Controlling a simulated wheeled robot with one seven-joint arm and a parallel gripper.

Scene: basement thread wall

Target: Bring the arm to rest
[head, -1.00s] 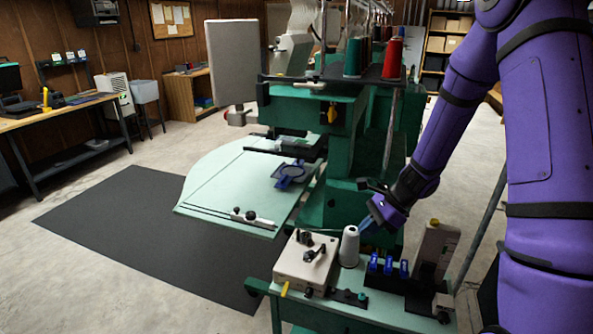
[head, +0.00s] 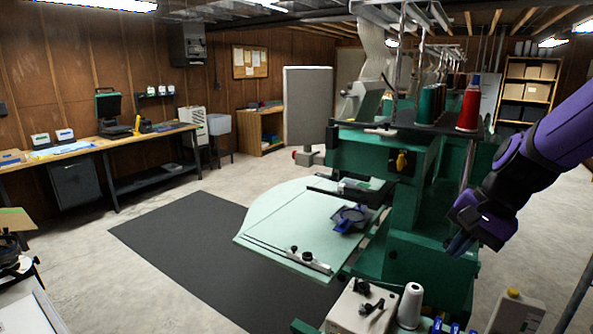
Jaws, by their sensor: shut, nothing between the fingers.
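My gripper (head: 459,245) is at the right in the head view, at the end of my purple arm. It is shut and holds nothing. It hangs in front of the right side of the green embroidery machine (head: 345,160), above the small table with the white thread cone (head: 410,305). A gap shows between the gripper and the cone. Whether the gripper touches the machine cannot be told from this view.
A red thread cone (head: 469,110) and a green one (head: 428,104) stand on the machine's top. A pale machine table (head: 290,225) juts left, with a blue hoop (head: 349,219) on it. A dark mat (head: 180,240) lies on open floor at the left.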

